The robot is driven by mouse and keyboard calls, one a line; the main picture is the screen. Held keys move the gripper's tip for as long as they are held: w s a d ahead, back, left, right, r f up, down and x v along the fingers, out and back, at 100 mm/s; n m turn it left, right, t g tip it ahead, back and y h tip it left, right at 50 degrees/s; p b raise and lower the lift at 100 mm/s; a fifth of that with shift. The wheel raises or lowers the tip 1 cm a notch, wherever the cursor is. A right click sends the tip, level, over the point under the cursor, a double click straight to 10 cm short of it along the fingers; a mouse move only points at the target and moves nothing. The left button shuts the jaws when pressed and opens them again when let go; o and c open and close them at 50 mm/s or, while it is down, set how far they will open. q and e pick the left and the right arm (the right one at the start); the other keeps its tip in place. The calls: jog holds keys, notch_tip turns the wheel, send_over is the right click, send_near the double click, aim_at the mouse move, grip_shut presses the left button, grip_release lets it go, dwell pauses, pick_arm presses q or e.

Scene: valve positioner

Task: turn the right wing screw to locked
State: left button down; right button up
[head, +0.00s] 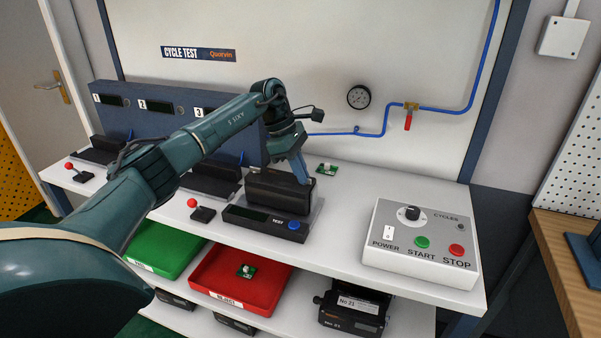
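The arm coming in from the left carries my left gripper (301,178), which points down at the right end of a dark valve positioner (272,191). The positioner sits in the test station (264,221) with the TEST label and blue button. The gripper's fingers are at or just behind the positioner's top right edge. I cannot tell whether they touch it or how far apart they are. The right wing screw cannot be made out; the gripper or the positioner may hide it. My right gripper is not in view.
A control box (421,241) with a knob and START and STOP buttons stands at the bench's right. Green and red trays (212,301) are below. The bench between station and control box is clear.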

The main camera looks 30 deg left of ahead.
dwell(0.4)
pick_arm(q)
jog(key=c, duration=1.6)
grip_release()
jog(key=v, duration=1.3)
jog(key=shift+a, duration=0.1)
